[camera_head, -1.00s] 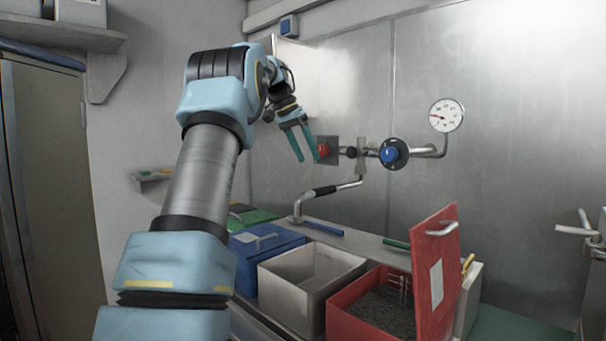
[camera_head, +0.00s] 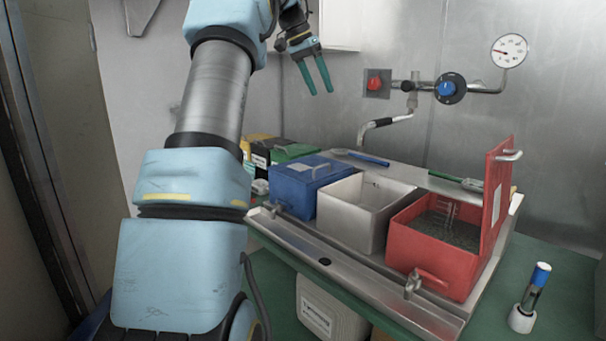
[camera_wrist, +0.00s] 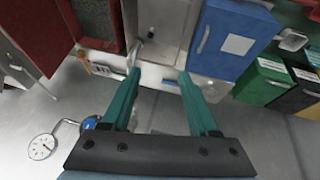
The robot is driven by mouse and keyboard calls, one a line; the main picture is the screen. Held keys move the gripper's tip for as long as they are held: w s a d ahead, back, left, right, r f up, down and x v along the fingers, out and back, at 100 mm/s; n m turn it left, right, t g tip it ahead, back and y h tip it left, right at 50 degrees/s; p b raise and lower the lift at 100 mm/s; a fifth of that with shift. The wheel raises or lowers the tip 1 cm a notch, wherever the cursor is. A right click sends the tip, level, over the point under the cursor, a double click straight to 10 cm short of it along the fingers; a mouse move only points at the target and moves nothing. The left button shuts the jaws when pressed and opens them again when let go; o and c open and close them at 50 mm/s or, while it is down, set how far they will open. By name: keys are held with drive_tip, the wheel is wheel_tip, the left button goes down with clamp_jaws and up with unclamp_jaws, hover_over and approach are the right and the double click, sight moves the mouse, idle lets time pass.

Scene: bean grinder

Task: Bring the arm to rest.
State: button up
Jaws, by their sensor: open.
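My gripper (camera_head: 318,75) hangs in the air at the upper middle of the head view, left of the red button on the wall. Its two teal fingers are apart and nothing is between them. In the wrist view my gripper (camera_wrist: 160,90) also shows open and empty, with the bins beyond its fingertips. My arm rises from the lower left of the head view, and its upper part is cut off by the top edge.
A blue lidded bin (camera_head: 300,187), an open white bin (camera_head: 352,220) and an open red bin (camera_head: 432,255) stand on the counter. On the wall are a red button (camera_head: 375,83), a blue knob (camera_head: 446,89) and a gauge (camera_head: 510,50).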

drive_tip(key=s+a+f+n+y, duration=0.1)
drive_tip(key=s+a+f+n, duration=0.1)
drive_tip(key=s+f, duration=0.5)
drive_tip(key=s+a+f+n+y, duration=0.25)
drive_tip(key=s+f, duration=0.25)
drive_tip(key=f, duration=0.4)
drive_tip(key=s+a+f+n, duration=0.1)
drive_tip(key=s+a+f, duration=0.2)
drive_tip(key=s+f, duration=0.3)
drive_tip(key=s+a+f+n+y, duration=0.1)
drive_tip(key=s+f, duration=0.6)
drive_tip(key=s, duration=0.8)
drive_tip(key=shift+s+a+n, duration=0.2)
drive_tip(key=shift+a+n, duration=0.35)
drive_tip(key=shift+a, duration=0.45)
drive_tip(key=shift+c, duration=0.3)
